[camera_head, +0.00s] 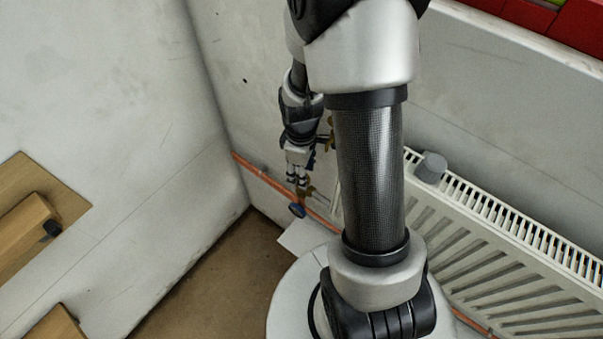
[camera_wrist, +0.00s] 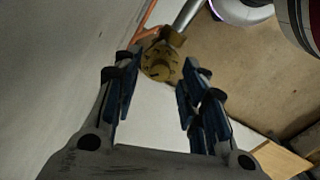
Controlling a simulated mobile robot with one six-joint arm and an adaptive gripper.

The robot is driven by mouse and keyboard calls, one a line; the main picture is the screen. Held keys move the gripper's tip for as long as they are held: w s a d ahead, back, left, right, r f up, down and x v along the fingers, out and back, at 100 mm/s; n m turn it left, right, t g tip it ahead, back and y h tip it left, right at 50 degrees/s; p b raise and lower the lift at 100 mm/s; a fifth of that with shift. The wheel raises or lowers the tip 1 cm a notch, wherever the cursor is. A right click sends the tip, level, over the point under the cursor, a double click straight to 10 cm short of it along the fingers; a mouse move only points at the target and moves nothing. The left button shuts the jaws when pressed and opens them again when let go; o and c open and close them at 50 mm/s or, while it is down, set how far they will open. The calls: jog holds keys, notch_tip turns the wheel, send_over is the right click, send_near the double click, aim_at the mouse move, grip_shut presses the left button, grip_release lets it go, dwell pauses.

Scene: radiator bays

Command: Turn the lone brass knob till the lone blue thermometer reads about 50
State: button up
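A brass knob (camera_wrist: 160,62) with a round, notched face shows in the wrist view, at the end of a metal pipe. It lies between and just beyond my fingertips, with gaps at both sides. My gripper (camera_wrist: 158,74) is open and empty, its blue-padded fingers apart. In the head view my gripper (camera_head: 297,181) points down just above a small brass fitting (camera_head: 307,191) on the copper pipe. A small blue round thing (camera_head: 297,210), likely the thermometer, sits just below it; its face and reading cannot be made out.
A white radiator (camera_head: 490,235) with a grey cap (camera_head: 431,167) stands at the right, partly behind my arm. A copper pipe (camera_head: 262,178) runs along the wall. Wooden pieces (camera_head: 25,235) are at the left. The brown floor (camera_head: 215,275) below is clear.

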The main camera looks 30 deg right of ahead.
jog(key=shift+f, duration=0.3)
jog(key=shift+c, duration=0.5)
grip_shut()
